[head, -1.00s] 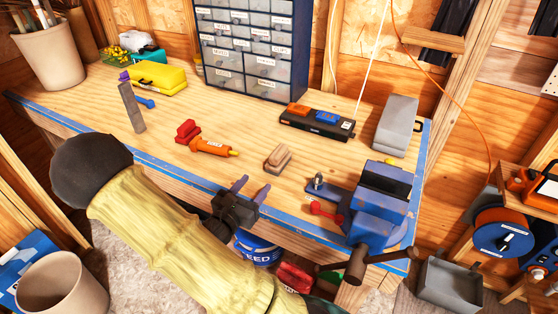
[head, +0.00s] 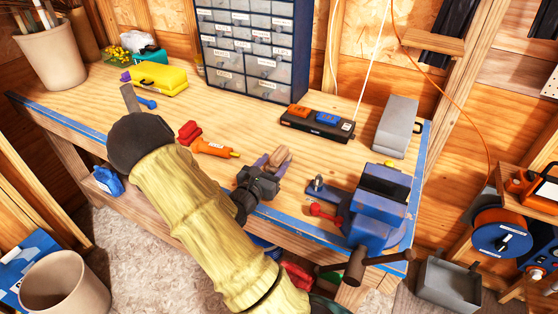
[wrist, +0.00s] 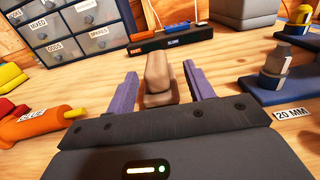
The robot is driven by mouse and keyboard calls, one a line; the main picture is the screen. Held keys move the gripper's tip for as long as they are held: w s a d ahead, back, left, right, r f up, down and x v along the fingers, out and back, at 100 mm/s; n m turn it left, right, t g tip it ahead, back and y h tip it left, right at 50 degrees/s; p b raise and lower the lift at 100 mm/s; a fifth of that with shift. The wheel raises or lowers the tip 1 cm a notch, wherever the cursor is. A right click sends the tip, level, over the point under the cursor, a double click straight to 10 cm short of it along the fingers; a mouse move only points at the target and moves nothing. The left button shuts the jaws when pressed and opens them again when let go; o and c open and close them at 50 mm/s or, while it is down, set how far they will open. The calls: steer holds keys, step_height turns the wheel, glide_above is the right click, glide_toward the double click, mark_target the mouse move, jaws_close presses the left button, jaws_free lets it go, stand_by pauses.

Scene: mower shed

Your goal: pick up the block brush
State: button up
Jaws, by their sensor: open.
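The block brush (head: 279,158) is a small tan wooden block with a rounded grip, lying on the workbench (head: 240,120) near its front edge. My gripper (head: 272,166) is open, with a finger on either side of the brush.
An orange glue bottle (head: 213,148) and a red item (head: 189,132) lie left of the brush. A blue vise (head: 380,205) and a small blue tool (head: 320,189) stand right. A black tray (head: 316,124) and a drawer cabinet (head: 255,50) are behind.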

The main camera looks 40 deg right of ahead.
mark_target(285, 146)
steer(key=p+x, duration=0.1)
steer(key=x, duration=0.4)
steer(key=shift+w, duration=0.25)
steer(key=c, duration=1.1)
